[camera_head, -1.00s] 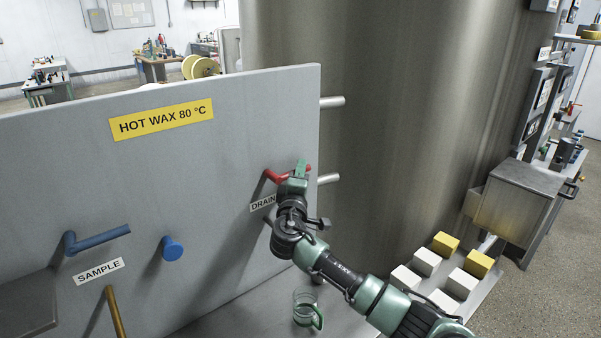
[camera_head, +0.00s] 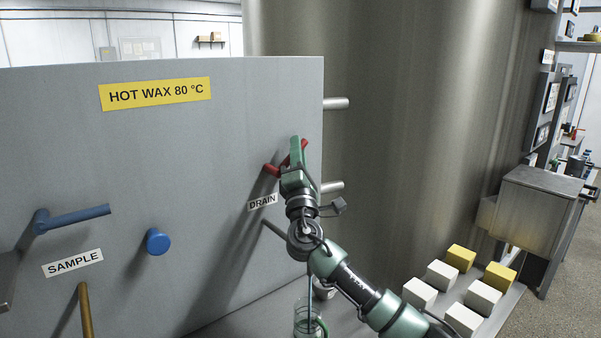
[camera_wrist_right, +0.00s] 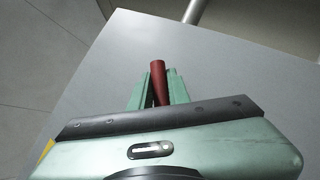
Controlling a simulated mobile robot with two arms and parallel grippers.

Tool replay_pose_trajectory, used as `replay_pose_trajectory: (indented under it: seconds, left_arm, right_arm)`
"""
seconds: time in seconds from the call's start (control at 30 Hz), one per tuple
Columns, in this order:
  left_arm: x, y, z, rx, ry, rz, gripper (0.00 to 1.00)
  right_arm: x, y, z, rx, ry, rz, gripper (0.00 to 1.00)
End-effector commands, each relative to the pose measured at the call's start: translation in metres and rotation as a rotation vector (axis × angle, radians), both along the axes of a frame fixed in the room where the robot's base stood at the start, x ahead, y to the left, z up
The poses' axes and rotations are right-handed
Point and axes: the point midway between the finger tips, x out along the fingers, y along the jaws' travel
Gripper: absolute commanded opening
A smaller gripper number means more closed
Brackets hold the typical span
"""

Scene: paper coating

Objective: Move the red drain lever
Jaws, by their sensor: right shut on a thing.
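The red drain lever (camera_head: 271,169) is on the grey panel (camera_head: 150,150), above the DRAIN label (camera_head: 262,202). Its pivot end shows left of my right gripper (camera_head: 297,150), and a red part shows beside the fingers and slants upward. In the right wrist view the lever's red end (camera_wrist_right: 158,82) sits between the two green fingers of the right gripper (camera_wrist_right: 158,90), which is shut on it. The middle of the lever is hidden by the gripper in the head view. My left gripper is not in view.
A blue lever (camera_head: 80,216) and blue knob (camera_head: 158,242) are at the left by the SAMPLE label (camera_head: 72,263). A glass beaker (camera_head: 307,318) stands below my right arm. White and yellow blocks (camera_head: 461,257) lie on a shelf at right. A large metal tank stands behind.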

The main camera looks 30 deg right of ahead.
Motion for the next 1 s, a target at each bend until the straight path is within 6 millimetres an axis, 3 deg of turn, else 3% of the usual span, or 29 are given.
replay_pose_trajectory:
  seconds: [0.03, 0.23, 0.77, 0.8, 0.87, 1.0]
  left_arm:
    - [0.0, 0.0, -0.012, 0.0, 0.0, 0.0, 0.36]
    - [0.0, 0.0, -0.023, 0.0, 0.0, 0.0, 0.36]
    - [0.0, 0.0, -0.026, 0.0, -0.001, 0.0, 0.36]
    - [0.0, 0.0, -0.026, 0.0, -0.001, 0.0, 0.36]
    - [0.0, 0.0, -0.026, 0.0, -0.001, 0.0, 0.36]
    - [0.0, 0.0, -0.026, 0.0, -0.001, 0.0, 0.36]
  right_arm:
    - [0.001, 0.002, -0.007, -0.028, 0.005, 0.001, 0.0]
    - [0.001, 0.006, -0.001, -0.096, -0.001, 0.001, 0.0]
    - [0.001, 0.008, 0.002, -0.124, 0.0, 0.003, 0.0]
    - [0.001, 0.008, 0.002, -0.124, 0.0, 0.004, 0.2]
    - [0.001, 0.008, 0.002, -0.124, -0.001, 0.003, 0.37]
    - [0.0, 0.007, 0.004, -0.123, -0.004, 0.002, 0.39]
